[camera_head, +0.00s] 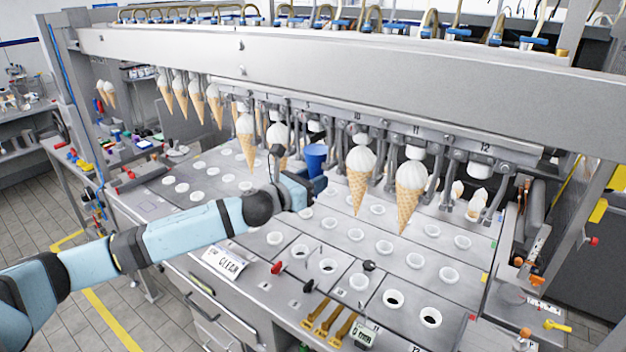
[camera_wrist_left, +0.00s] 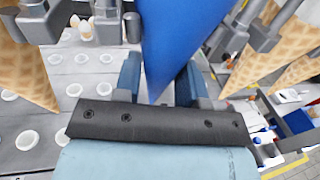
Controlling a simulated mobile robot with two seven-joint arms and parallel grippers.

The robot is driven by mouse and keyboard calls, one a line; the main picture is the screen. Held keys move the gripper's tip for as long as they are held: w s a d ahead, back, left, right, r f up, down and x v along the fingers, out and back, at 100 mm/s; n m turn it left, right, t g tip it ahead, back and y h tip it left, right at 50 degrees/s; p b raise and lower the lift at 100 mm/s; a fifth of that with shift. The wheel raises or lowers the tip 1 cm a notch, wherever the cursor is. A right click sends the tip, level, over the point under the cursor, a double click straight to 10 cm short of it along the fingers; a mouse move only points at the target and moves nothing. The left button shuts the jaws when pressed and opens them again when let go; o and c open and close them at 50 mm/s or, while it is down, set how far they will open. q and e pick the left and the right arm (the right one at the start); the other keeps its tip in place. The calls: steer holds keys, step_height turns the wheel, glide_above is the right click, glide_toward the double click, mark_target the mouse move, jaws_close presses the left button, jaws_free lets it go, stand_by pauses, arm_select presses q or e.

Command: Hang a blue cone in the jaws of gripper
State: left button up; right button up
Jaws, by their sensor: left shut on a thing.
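My left gripper (camera_head: 311,186) reaches in from the left under the row of metal jaws. It is shut on the blue cone (camera_head: 315,160), which is upright with its wide end up. In the left wrist view the blue cone (camera_wrist_left: 182,45) rises large between the fingers of the left gripper (camera_wrist_left: 158,88), its tip pointing down. In the head view the cone's top is just below the jaws (camera_head: 318,128), between hanging ice-cream cones. I cannot tell whether it touches the jaws. My right gripper is not in view.
Waffle cones with white tops hang close by, including one (camera_head: 360,180) just right of the blue cone and one (camera_head: 246,142) to the left. Below is a metal worktop (camera_head: 330,215) with white-rimmed holes. A thick metal beam (camera_head: 330,70) runs above.

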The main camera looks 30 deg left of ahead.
arm_select(q)
steer(key=shift+f, duration=0.15)
stand_by(0.3)
steer(key=o, duration=1.2)
steer(key=shift+s+d+b+v, duration=0.1)
steer(key=shift+d+b+v, duration=0.25)
steer(key=shift+v, duration=1.1)
steer(key=shift+s+d+b+v, duration=0.1)
steer(key=shift+d+b+v, duration=0.3)
steer(key=shift+v, duration=1.1)
steer(key=shift+s+d+b+v, duration=0.1)
steer(key=shift+b+v, duration=0.4)
steer(key=shift+v, duration=0.95)
